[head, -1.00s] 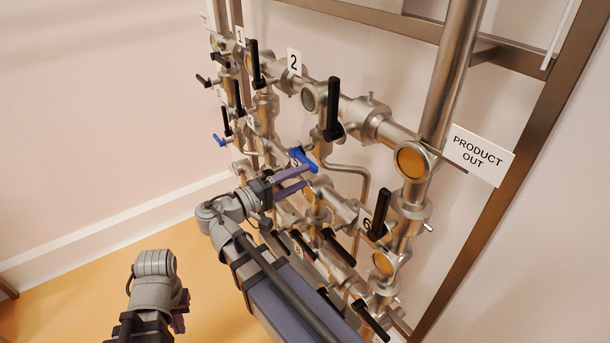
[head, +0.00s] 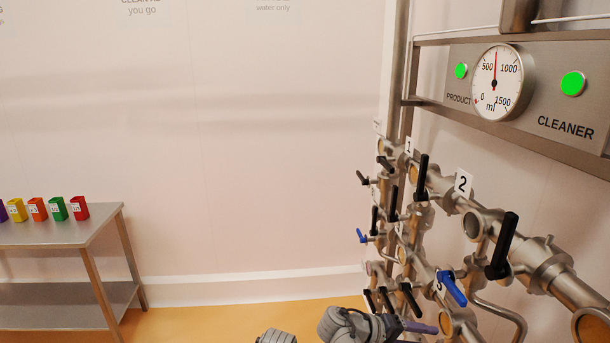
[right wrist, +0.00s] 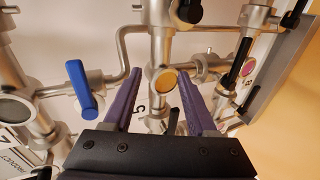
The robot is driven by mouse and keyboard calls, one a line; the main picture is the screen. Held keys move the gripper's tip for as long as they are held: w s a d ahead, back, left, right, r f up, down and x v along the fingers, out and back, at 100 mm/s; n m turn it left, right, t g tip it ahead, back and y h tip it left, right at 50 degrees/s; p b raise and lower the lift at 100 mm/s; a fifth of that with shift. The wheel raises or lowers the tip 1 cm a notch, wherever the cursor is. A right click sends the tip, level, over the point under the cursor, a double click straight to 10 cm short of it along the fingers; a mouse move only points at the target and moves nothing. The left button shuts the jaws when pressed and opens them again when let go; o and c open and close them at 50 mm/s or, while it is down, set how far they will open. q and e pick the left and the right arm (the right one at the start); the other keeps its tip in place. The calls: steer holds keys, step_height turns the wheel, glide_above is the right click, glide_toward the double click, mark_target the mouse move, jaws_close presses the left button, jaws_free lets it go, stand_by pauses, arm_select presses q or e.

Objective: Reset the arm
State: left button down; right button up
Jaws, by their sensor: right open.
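My right gripper (head: 425,329) is at the bottom of the head view, in front of the steel valve pipework (head: 430,215). In the right wrist view its two purple fingers (right wrist: 158,90) are apart with nothing held between them. A vertical pipe with an amber sight glass (right wrist: 164,81) shows behind the gap. A blue valve handle (right wrist: 85,88) is left of the fingers, apart from them; a blue handle also shows beside the gripper in the head view (head: 452,288). Only a grey piece of my left arm shows at the bottom edge; its gripper is out of frame.
A gauge (head: 497,83) reads a little above 500, between two lit green lamps (head: 573,83), (head: 461,71). Black valve handles (head: 503,246) stick out from the pipes. Floor between is clear.

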steer(key=s+a+f+n+y, duration=0.1)
steer(key=s+a+f+y, duration=0.1)
steer(key=a+f+y, duration=0.2)
steer(key=s+a+f+n+g+y, duration=0.1)
steer(key=s+a+f+y, duration=0.2)
steer(key=a, duration=0.7)
steer(key=s+a+f+n+y, duration=0.1)
steer(key=s+a+f+y, duration=0.2)
steer(key=a+f+y, duration=0.2)
steer(key=a+f, duration=0.1)
steer(key=a, duration=0.1)
steer(key=shift+a+f+g, duration=0.2)
steer(key=shift+a+g, duration=0.2)
